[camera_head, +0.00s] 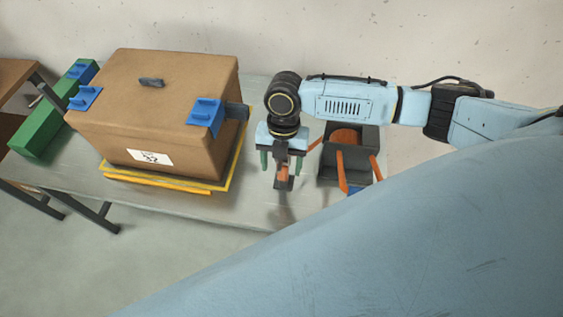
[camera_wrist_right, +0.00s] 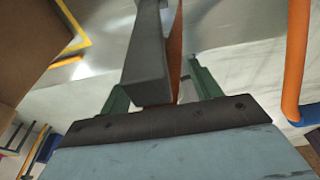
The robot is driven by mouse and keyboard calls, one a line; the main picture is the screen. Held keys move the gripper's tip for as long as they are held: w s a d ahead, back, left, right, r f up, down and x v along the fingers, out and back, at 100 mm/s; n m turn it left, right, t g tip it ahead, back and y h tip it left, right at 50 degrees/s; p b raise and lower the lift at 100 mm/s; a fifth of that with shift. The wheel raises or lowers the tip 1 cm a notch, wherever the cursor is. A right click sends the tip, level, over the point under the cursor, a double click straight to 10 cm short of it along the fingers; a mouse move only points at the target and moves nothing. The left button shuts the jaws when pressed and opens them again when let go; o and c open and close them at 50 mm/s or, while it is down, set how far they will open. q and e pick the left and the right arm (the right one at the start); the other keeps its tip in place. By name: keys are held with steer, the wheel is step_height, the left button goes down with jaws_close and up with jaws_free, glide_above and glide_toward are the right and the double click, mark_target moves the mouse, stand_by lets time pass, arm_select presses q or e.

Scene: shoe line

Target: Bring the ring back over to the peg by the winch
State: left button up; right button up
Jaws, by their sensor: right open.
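My right gripper (camera_head: 280,165) points down over the table, its green fingers open around a dark grey and orange upright piece (camera_head: 283,177). In the right wrist view this piece (camera_wrist_right: 148,65) stands between the two green fingers (camera_wrist_right: 157,95), with a gap visible on each side. I cannot tell if it is the peg. The dark unit with an orange drum (camera_head: 346,150) and orange legs, just right of the gripper, looks like the winch. I cannot make out a ring in either view. My left gripper is not in view.
A large brown box (camera_head: 150,105) with blue latches stands on a yellow frame (camera_head: 150,180) left of the gripper. A green block (camera_head: 40,130) lies at the far left. The table's front strip (camera_head: 225,208) is clear. My light-blue body part covers the lower right.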

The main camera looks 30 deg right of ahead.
steer(key=v, duration=1.3)
